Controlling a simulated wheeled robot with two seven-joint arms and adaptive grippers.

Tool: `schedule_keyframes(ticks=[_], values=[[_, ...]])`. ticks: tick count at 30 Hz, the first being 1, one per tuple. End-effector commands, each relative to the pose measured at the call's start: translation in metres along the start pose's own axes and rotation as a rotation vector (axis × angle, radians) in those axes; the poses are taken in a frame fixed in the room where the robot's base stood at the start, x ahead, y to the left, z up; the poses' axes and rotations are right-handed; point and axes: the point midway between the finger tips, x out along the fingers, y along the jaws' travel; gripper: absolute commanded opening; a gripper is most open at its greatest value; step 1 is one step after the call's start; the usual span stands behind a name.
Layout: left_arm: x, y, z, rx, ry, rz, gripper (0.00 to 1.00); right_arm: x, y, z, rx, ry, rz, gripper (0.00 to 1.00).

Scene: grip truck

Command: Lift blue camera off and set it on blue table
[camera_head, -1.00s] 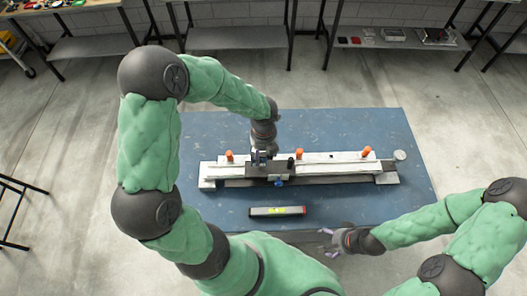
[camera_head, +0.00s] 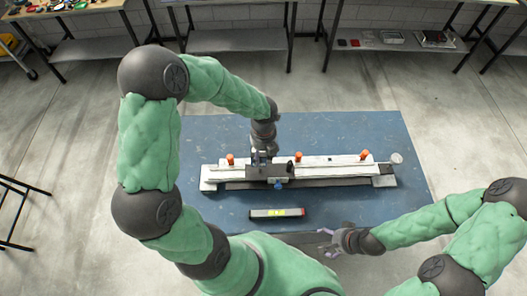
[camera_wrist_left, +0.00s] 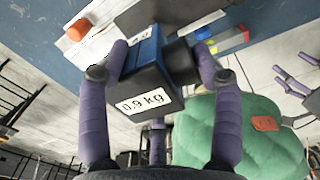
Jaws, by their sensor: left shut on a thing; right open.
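The blue camera (camera_wrist_left: 144,101) shows in the left wrist view as a dark box with a blue side and a white "0.9 kg" label. My left gripper (camera_wrist_left: 160,75) has its purple fingers shut on both sides of it. In the head view my left gripper (camera_head: 263,151) is over the left part of a white rail, at a black carriage (camera_head: 268,172). The camera is mostly hidden there, and I cannot tell whether it touches the carriage. The blue table (camera_head: 352,132) lies under the rail. My right gripper (camera_head: 332,243) is open and empty near the table's front edge.
The long white rail (camera_head: 328,170) has several orange knobs and spans much of the table. A dark bar with a yellow display (camera_head: 277,213) lies in front of it. The table is bare behind the rail and at front right. Other tables stand along the wall.

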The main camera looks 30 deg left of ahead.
Motion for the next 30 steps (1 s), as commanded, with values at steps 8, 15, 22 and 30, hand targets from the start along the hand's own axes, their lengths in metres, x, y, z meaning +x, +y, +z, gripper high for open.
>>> schedule_keyframes(ticks=[8, 15, 22, 30], values=[[-0.016, 0.000, 0.001, -0.001, -0.003, -0.001, 0.41, -0.014, -0.005, 0.001, 0.000, 0.000, 0.000, 0.82], [-0.026, 0.000, 0.001, -0.001, -0.003, -0.001, 0.41, -0.024, -0.008, 0.001, 0.000, 0.000, 0.000, 0.82], [-0.037, 0.000, 0.001, -0.001, -0.003, -0.001, 0.41, -0.033, -0.012, 0.001, 0.000, 0.000, 0.000, 0.82], [-0.049, 0.000, 0.001, -0.001, -0.003, -0.001, 0.41, -0.044, -0.016, 0.002, 0.000, 0.000, 0.000, 0.82]])
